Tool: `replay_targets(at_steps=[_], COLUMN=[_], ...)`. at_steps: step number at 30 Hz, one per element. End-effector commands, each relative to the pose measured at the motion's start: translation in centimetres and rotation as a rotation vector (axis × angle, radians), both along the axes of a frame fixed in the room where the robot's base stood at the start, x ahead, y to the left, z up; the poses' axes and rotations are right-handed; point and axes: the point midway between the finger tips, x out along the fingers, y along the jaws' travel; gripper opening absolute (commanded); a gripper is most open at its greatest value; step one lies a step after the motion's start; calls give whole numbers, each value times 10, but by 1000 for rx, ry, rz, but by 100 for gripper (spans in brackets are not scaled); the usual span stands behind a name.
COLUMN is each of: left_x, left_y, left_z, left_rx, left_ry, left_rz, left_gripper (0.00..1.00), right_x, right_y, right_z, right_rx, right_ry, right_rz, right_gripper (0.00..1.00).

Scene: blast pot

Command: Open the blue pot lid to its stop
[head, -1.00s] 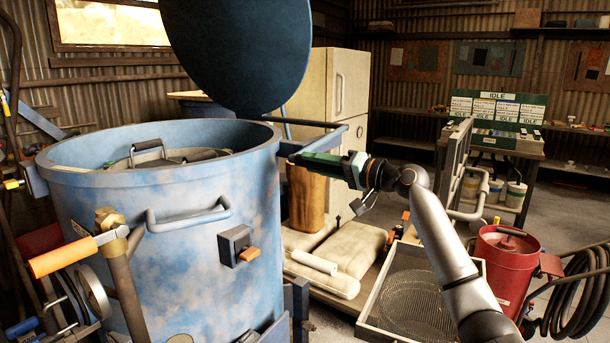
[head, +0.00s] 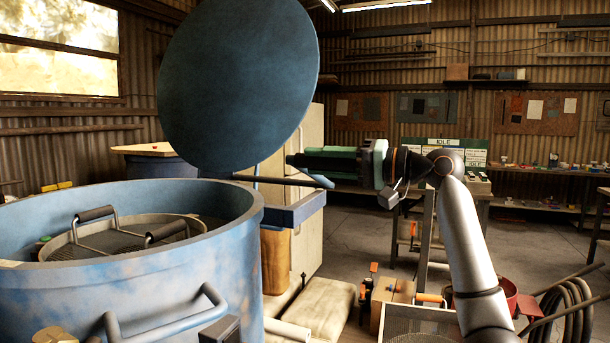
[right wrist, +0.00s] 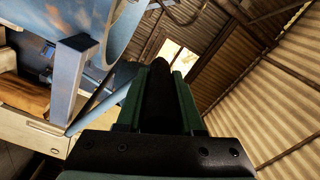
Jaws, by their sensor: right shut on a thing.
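The blue pot (head: 130,290) stands at the lower left of the head view, its mouth uncovered. Its round dark-blue lid (head: 238,85) stands steeply tilted above the pot's back right. A dark bar (head: 282,181) runs rightward from below the lid over a blue bracket (head: 292,208) on the pot's side. My right gripper (head: 296,159) reaches in from the right, just above this bar. In the right wrist view its green fingers are shut on a dark bar-like piece (right wrist: 158,100). Where that piece joins the lid is hidden. My left gripper is not in view.
A round screen with dark-gripped handles (head: 115,235) sits inside the pot. A cream fridge (head: 312,235) stands behind the bracket. Open floor (head: 345,240) shows behind my right arm.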

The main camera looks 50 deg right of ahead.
Motion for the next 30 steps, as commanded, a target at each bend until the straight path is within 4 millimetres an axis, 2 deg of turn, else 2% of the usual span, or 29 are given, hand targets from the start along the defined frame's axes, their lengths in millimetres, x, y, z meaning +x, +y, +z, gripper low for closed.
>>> replay_targets(at_steps=[15, 16, 24, 30], left_x=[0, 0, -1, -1], left_y=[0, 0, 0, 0], left_z=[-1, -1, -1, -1], left_rx=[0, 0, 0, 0], left_ry=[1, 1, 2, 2], left_rz=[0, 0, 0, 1], left_gripper=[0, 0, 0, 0], right_x=[-5, -5, -5, -5], right_y=[-3, -3, -2, -2], right_z=[4, 3, 3, 3], right_rx=[28, 28, 25, 24], right_ry=[11, 11, 10, 10], right_rz=[0, 1, 1, 1], right_gripper=[0, 37, 66, 66])
